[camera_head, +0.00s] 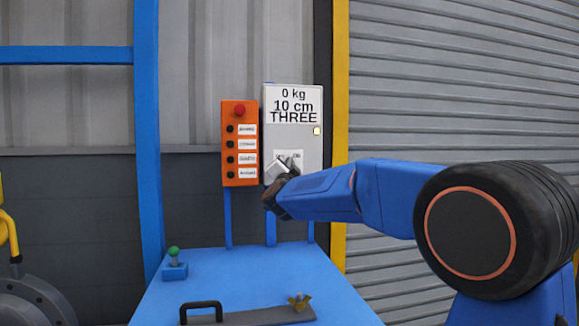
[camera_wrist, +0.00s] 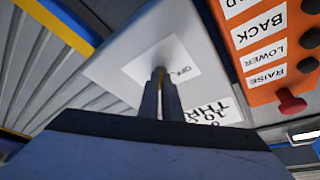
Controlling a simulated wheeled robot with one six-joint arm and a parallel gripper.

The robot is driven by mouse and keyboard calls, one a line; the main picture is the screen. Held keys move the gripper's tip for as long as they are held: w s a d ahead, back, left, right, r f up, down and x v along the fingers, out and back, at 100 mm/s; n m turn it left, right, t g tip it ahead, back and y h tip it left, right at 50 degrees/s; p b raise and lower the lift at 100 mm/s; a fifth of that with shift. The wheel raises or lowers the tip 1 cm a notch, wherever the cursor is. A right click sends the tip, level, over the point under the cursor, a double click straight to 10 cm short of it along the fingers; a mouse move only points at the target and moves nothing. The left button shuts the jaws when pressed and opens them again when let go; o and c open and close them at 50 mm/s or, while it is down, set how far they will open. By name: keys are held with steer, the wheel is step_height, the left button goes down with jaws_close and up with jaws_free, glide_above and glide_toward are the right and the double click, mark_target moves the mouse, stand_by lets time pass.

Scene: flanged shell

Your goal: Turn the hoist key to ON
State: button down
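The grey control box (camera_head: 306,140) stands upright behind the blue table, with "0 kg", "10 cm" and "THREE" on its upper part. My gripper (camera_head: 281,172) is at the box's lower front, by the label. In the wrist view its two fingers (camera_wrist: 161,76) are close together on a thin yellowish sliver, the hoist key (camera_wrist: 160,82). Most of the key is hidden by the fingers, so its exact angle cannot be told.
An orange button panel (camera_head: 240,142) with a red knob and several black buttons is just left of the box. The blue table (camera_head: 240,275) carries a green-topped lever (camera_head: 174,258) and a plate with a black handle (camera_head: 201,306). A grey shutter is at right.

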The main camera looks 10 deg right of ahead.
steer(key=c, duration=2)
jaws_free()
steer(key=shift+s, duration=0.1)
steer(key=v, duration=1.7)
steer(key=shift+s+a, duration=0.1)
steer(key=shift+s, duration=0.1)
